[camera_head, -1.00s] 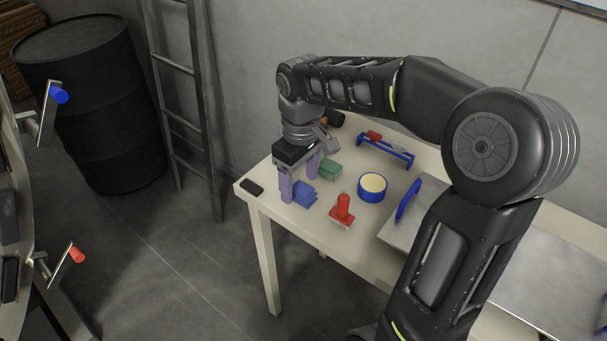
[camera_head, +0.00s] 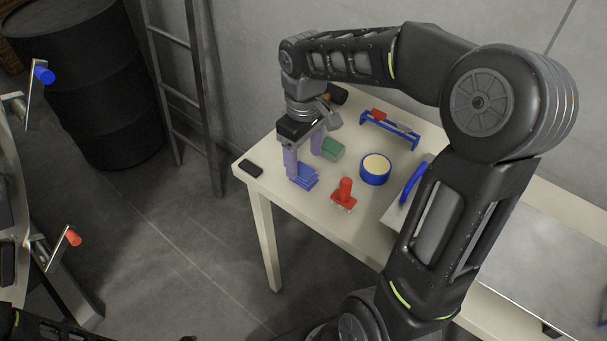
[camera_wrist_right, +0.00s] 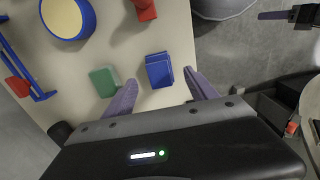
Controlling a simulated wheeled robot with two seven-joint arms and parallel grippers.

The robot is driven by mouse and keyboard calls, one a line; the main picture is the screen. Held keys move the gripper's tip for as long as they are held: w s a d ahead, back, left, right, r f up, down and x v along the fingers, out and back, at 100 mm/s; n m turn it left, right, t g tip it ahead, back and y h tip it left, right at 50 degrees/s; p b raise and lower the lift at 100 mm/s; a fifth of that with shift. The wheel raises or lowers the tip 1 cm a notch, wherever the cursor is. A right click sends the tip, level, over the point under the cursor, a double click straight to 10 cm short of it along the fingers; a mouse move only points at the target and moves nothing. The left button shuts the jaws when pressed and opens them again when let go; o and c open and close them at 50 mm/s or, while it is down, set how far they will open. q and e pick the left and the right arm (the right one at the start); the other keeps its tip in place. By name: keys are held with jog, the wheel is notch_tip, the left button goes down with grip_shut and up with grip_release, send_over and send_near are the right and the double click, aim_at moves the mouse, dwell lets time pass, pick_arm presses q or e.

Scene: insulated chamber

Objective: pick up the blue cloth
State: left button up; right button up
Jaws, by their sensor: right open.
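The blue cloth (camera_head: 303,178) is a small folded stack on the near left part of the cream table (camera_head: 290,213). It also shows in the right wrist view (camera_wrist_right: 158,71). My right gripper (camera_head: 305,164) is open and points down over the cloth, with nothing held. In the right wrist view its two purple fingers (camera_wrist_right: 160,92) are spread wide, and the cloth lies between and just beyond them. Whether a finger touches the cloth I cannot tell. A purple finger of what looks like my left gripper (camera_wrist_right: 273,15) shows at the top right of the wrist view; its jaws are unclear.
A green block (camera_head: 333,149) lies close to the right finger. A red brush-like object (camera_head: 344,195), a blue-rimmed round container (camera_head: 375,170) and a blue rack (camera_head: 389,130) stand further right. A small black object (camera_head: 250,168) lies at the left corner.

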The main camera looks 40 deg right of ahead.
aim_at(303, 171)
notch_tip(303, 171, down, 5)
jog(key=shift+f+p, duration=0.15)
jog(key=shift+p, duration=0.25)
jog(key=shift+c, duration=0.4)
grip_shut()
dwell(0.7)
